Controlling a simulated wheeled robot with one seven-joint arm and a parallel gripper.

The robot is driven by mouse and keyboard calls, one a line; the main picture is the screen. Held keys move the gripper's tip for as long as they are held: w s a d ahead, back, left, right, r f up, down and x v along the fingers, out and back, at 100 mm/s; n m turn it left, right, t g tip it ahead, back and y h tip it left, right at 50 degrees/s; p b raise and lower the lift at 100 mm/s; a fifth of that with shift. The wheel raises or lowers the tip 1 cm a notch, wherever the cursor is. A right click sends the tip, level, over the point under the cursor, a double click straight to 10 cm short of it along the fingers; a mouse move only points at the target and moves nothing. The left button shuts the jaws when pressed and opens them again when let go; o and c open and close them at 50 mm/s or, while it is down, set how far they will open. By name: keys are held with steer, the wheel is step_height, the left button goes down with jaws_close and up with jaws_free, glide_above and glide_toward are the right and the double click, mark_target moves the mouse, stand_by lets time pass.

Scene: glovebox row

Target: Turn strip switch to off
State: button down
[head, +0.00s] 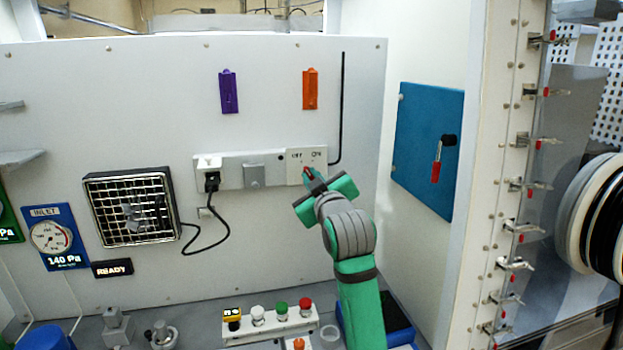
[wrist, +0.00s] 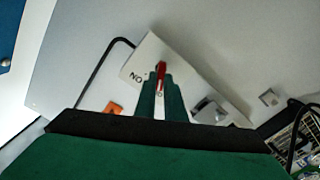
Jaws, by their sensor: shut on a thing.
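The power strip (head: 238,173) runs along the white back wall, with the white switch plate (head: 297,157) at its right end. The plate is marked OFF on the left and ON on the right. The red switch lever (wrist: 162,72) sits between my fingertips in the wrist view, and a bit of it shows in the head view (head: 306,171). My gripper (head: 312,179) is shut on the lever. In the wrist view my gripper (wrist: 160,92) hides the lower plate and most of the lever, so I cannot tell which way the lever leans.
A black plug (head: 212,183) with a looping cable is left of the switch. A purple holder (head: 228,92) and an orange holder (head: 310,89) are above. A button box (head: 270,320) stands below. A blue panel (head: 425,150) with a red handle is to the right.

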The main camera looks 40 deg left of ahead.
steer(key=c, duration=1.8)
jaws_free()
steer(key=shift+c, duration=0.2)
steer(key=v, duration=1)
steer(key=shift+s+d, duration=0.25)
steer(key=shift+s, duration=0.05)
